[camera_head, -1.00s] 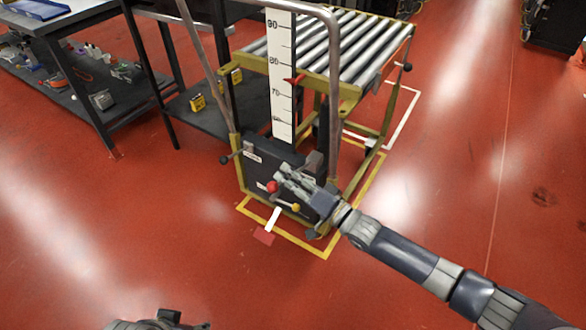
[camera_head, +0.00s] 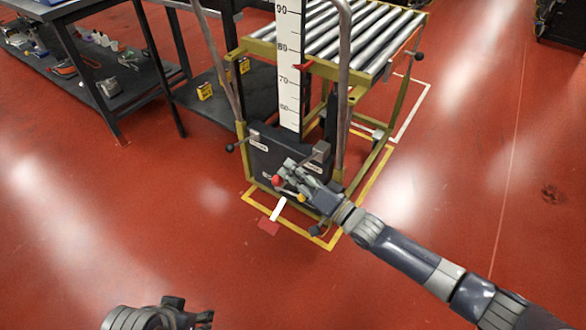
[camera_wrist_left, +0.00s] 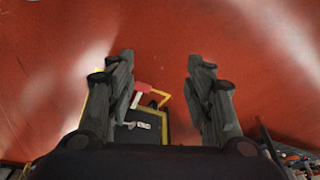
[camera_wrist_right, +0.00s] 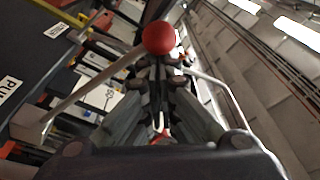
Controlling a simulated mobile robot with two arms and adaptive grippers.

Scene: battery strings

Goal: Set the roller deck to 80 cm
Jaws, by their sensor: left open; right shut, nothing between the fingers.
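The roller deck (camera_head: 352,38) stands on an olive frame behind an upright white scale (camera_head: 289,70). A red pointer (camera_head: 302,67) is between the 70 and 80 marks, around the middle. On the dark control box (camera_head: 262,155) below are a red ball knob (camera_head: 276,181) and a yellow knob (camera_head: 302,197). My right gripper (camera_head: 288,176) is shut and empty, close beside the red knob. In the right wrist view the red knob (camera_wrist_right: 159,38) shows just beyond the fingertips; contact is unclear.
A silver tube handle (camera_head: 343,90) rises beside the scale. Lever handles (camera_head: 318,152) stick out of the box. Yellow floor tape (camera_head: 368,192) surrounds the base. A dark bench with tools (camera_head: 110,88) stands at the left. The red floor in front is clear.

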